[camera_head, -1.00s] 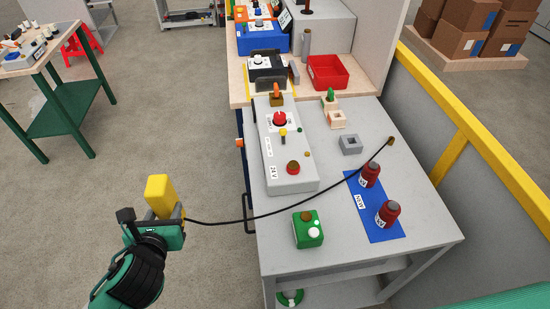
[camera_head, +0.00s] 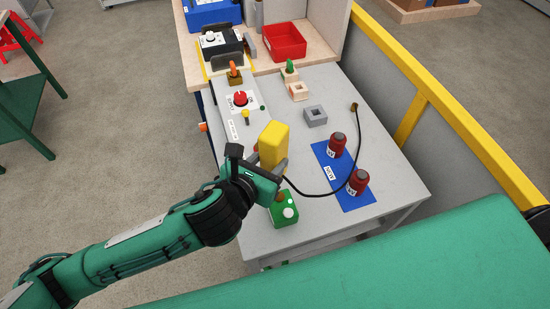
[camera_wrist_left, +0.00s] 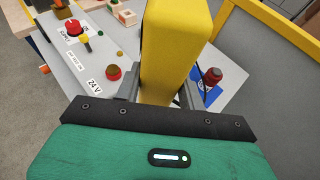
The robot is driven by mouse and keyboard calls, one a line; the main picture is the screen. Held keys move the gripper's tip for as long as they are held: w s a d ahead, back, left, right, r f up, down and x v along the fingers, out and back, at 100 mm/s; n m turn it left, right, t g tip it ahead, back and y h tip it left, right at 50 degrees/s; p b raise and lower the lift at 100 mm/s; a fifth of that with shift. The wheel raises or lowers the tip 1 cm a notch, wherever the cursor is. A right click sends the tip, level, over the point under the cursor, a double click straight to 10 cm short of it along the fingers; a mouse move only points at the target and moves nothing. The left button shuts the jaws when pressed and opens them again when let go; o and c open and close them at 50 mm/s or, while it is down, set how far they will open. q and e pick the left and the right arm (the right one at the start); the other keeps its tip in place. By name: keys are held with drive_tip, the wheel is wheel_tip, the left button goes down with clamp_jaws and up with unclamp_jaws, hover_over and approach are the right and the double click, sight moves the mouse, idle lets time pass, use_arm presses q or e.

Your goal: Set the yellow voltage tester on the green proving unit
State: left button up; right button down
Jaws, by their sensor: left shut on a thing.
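The yellow voltage tester (camera_head: 273,144) is a yellow block with a black cable running from it to the right across the table. My left gripper (camera_head: 270,165) is shut on it and holds it upright over the front part of the grey table. The tester also fills the middle of the left wrist view (camera_wrist_left: 174,50) between the fingers (camera_wrist_left: 160,92). The green proving unit (camera_head: 284,212) stands on the table just below and in front of the gripper in the head view. My right gripper is not in view.
A blue mat (camera_head: 333,172) with two dark red cylinders (camera_head: 337,145) lies to the right. The grey 24 V panel (camera_head: 226,118) with a red knob is behind the gripper. A grey square socket (camera_head: 315,116) stands further back. A yellow rail (camera_head: 430,90) runs along the right.

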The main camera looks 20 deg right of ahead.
use_arm(q)
drive_tip(key=shift+s+d+r+m+h, duration=0.1)
drive_tip(key=shift+s+d+m+h, duration=0.25)
drive_tip(key=shift+d, duration=0.25)
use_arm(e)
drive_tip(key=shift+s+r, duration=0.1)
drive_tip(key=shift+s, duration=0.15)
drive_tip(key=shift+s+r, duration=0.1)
